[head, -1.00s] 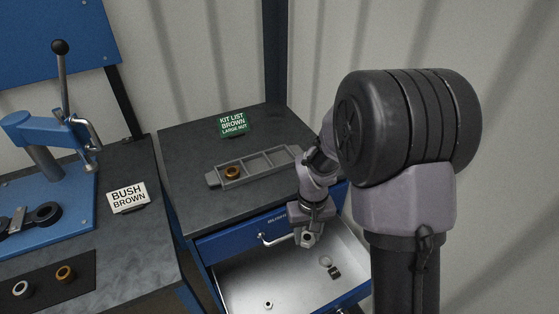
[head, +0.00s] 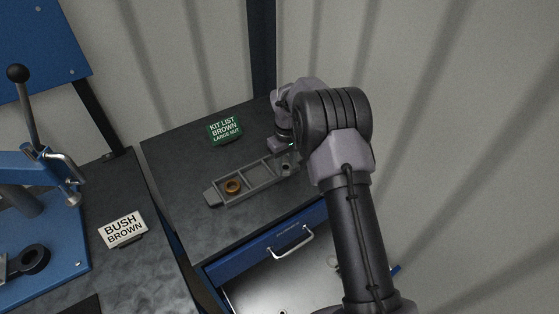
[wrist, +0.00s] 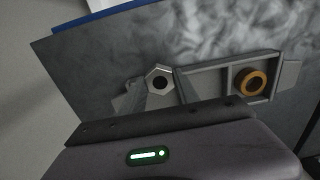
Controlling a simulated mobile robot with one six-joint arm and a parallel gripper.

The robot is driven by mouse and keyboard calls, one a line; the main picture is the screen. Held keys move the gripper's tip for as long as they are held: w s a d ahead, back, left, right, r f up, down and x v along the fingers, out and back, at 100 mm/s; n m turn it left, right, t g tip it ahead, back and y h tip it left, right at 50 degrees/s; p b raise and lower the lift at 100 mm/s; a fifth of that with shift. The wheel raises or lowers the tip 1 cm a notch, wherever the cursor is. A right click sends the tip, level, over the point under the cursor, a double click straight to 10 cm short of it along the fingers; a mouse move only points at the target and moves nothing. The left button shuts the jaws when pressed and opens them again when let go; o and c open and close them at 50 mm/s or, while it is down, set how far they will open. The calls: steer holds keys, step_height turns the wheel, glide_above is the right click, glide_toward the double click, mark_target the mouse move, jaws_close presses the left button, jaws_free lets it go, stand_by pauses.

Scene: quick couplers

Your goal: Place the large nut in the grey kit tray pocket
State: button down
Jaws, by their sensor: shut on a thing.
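The grey kit tray (head: 212,197) lies on the dark bench top. A brown ring (head: 233,186) sits in its left pocket, and the middle pockets look empty. My gripper (head: 287,158) is shut on the large nut (head: 286,168), a silver hexagon, at the tray's right end. In the wrist view the nut (wrist: 159,81) shows with its dark hole, beside the tray wall (wrist: 205,70), and the brown ring (wrist: 250,82) lies farther right. My gripper body hides part of the tray there. I cannot tell whether the nut touches the pocket floor.
A green kit list sign (head: 225,128) stands behind the tray. The blue drawer (head: 265,250) below is open. A white bush sign (head: 123,229) and a blue press (head: 45,200) are on the left bench. The bench top in front of the tray is clear.

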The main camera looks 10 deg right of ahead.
steer(key=w, duration=0.6)
steer(key=shift+w+a+f, duration=0.2)
steer(key=shift+a+f, duration=0.05)
steer(key=shift+a, duration=0.05)
steer(key=shift+f+b, duration=1)
steer(key=shift+f, duration=0.85)
steer(key=c, duration=1.2)
jaws_free()
